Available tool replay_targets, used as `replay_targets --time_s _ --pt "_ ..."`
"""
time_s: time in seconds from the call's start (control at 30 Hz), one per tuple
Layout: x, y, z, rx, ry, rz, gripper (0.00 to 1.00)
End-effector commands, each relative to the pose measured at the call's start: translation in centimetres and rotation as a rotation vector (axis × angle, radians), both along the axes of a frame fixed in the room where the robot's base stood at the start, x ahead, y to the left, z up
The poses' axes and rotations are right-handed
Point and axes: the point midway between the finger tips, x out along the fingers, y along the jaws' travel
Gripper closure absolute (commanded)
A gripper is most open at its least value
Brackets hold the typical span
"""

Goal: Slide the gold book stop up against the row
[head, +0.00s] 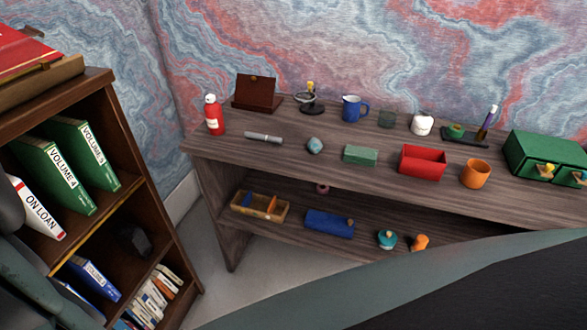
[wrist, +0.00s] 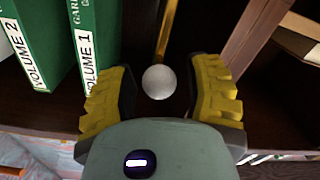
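In the wrist view, a narrow gold upright with a pale round knob (wrist: 160,82), which looks like the gold book stop (wrist: 167,35), stands to the right of the row. A dark gap separates it from the green Volume 1 (wrist: 95,40); Volume 2 (wrist: 38,45) is further left. My gripper (wrist: 161,95) is open, its yellow-padded fingers on either side of the knob with space showing on both sides.
A white "On Loan" book (head: 36,210) leans on the same shelf. The wooden bookcase (head: 150,215) has more books below and a red book (head: 28,52) on top. The desk (head: 300,163) to the right holds several small items. A wooden upright (wrist: 258,35) stands right of my gripper.

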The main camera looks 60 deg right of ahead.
Motion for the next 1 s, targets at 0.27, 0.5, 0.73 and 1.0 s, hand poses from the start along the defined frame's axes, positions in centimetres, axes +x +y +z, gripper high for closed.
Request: replay_targets --time_s 0.27,0.5,0.73,1.0 --pt "0.0 0.0 0.0 0.0 0.0 0.0 0.8" --pt "0.0 0.0 0.0 0.0 0.0 0.0 1.0" --pt "0.0 0.0 0.0 0.0 -0.001 0.0 1.0" --pt "0.4 -1.4 0.2 -0.003 -0.003 0.0 1.0"
